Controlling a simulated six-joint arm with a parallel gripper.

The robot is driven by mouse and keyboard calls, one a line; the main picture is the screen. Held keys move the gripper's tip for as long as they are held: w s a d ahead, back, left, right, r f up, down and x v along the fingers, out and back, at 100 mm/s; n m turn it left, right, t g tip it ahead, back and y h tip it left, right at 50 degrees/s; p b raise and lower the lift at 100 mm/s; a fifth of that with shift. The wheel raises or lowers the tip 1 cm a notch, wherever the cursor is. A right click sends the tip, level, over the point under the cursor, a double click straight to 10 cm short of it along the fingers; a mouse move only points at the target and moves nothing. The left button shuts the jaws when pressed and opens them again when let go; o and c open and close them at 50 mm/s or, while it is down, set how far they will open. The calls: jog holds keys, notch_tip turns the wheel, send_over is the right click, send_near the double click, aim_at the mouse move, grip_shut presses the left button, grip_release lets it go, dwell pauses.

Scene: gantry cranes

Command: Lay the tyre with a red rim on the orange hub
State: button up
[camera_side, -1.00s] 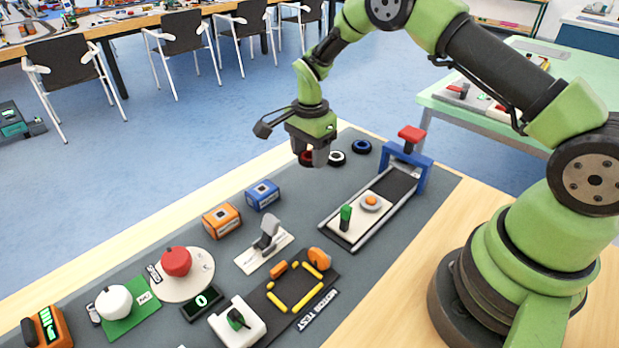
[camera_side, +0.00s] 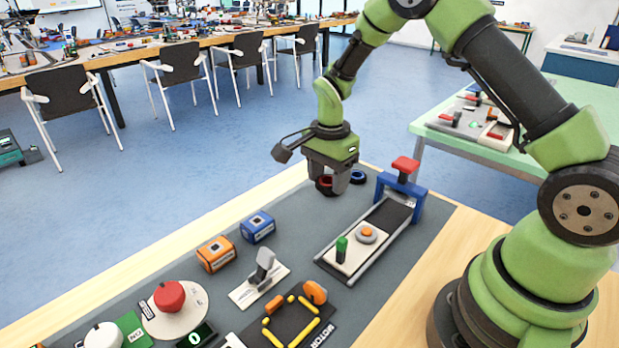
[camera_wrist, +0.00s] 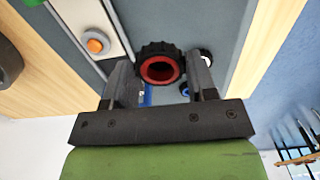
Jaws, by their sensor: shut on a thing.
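My gripper (camera_side: 334,190) is shut on the tyre with a red rim (camera_wrist: 160,68), which sits between the two fingers in the wrist view. In the side view the tyre (camera_side: 324,182) is partly hidden by the fingers and appears held above the grey mat. The orange hub (camera_side: 367,231) stands on a cream plate on the conveyor, to the right of and nearer than my gripper. In the wrist view the hub (camera_wrist: 95,45) is at the upper left, apart from the tyre.
A blue gantry with a red top (camera_side: 405,165) spans the conveyor's far end. A green peg (camera_side: 341,249) stands beside the hub on the plate. A blue-rimmed tyre (camera_side: 358,177) lies behind my gripper. A white-rimmed tyre (camera_wrist: 206,56) shows in the wrist view. A grey lever (camera_side: 264,264) stands nearer.

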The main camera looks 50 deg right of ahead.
jog(key=r, duration=0.2)
send_over(367, 230)
jog(key=shift+f, duration=3.2)
jog(key=shift+f, duration=0.7)
jog(key=o, duration=1)
jog(key=shift+c, duration=0.2)
jog(key=shift+r, duration=0.1)
jog(key=shift+r, duration=3.4)
